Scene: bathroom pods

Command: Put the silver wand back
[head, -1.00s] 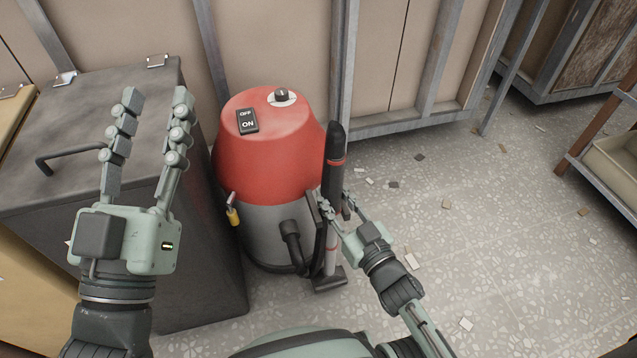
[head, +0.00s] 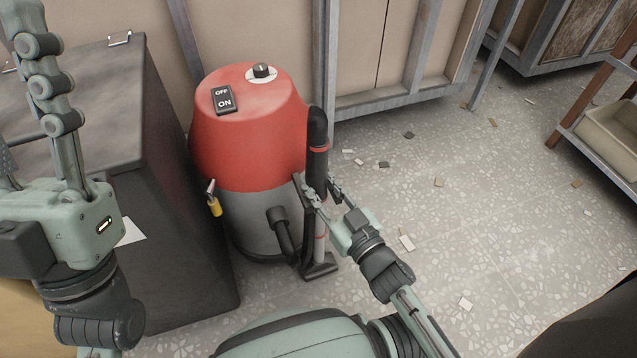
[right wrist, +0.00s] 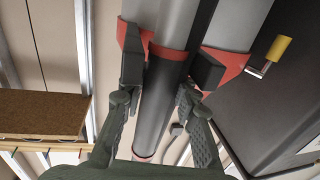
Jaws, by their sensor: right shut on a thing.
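The wand (head: 318,150) stands upright against the right side of the red and grey vacuum cleaner (head: 250,130). It has a black upper part with a red band, a paler silver tube below, and a floor nozzle (head: 320,266) at the floor. My right gripper (head: 322,188) is shut on the wand at mid height. In the right wrist view the wand (right wrist: 158,110) runs between both fingers, next to the vacuum's red holder parts (right wrist: 225,63). My left gripper (head: 60,225) is at the left edge, empty, fingers apart, tips cut off.
A dark grey cabinet (head: 180,220) stands close on the vacuum's left. A framed wall panel (head: 385,50) is behind. The terrazzo floor (head: 500,220) to the right is open, with small scattered chips. A shelf with a beige bin (head: 610,135) is at the far right.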

